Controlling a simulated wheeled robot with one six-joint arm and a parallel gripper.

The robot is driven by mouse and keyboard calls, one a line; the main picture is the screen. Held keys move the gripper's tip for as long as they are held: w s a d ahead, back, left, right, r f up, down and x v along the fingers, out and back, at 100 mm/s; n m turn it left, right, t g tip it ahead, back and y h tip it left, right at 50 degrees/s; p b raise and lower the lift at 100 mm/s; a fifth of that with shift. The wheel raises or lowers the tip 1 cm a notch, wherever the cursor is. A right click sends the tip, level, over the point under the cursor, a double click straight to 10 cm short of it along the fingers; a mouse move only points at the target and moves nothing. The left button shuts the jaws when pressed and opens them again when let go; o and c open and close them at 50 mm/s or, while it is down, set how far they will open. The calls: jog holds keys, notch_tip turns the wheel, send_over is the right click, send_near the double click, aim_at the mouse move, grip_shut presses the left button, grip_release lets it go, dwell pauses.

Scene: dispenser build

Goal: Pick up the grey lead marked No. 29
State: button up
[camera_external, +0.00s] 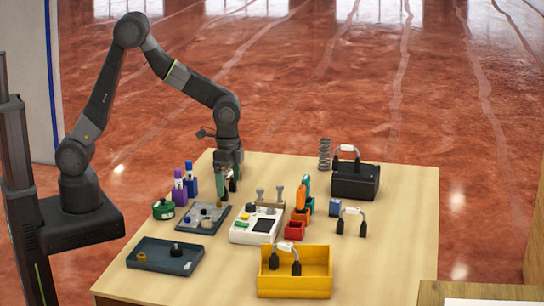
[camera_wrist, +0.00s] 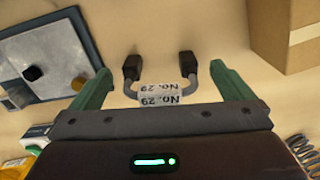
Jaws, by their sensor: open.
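The grey lead marked No. 29 (camera_wrist: 187,92) shows in the wrist view, with a white label and two black plug ends pointing away from my gripper. My gripper (camera_wrist: 160,72) is open, its green fingers on either side of the lead and apart from it. In the external view my gripper (camera_external: 227,183) is low over the far left part of the table; a small black piece (camera_external: 233,185) shows beside the fingers, and the rest of that spot is hidden.
Other white-labelled leads stand on the black box (camera_external: 356,183), on the table at right (camera_external: 351,211) and in the yellow bin (camera_external: 295,285). A grey plate (camera_external: 203,218), a white device (camera_external: 245,238) and purple and blue bottles (camera_external: 179,190) stand near my gripper. A cardboard box (camera_wrist: 285,35) shows in the wrist view.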

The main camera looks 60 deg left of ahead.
jog(key=shift+f, duration=0.2)
jog(key=c, duration=1.1)
jog(key=shift+r, duration=0.1)
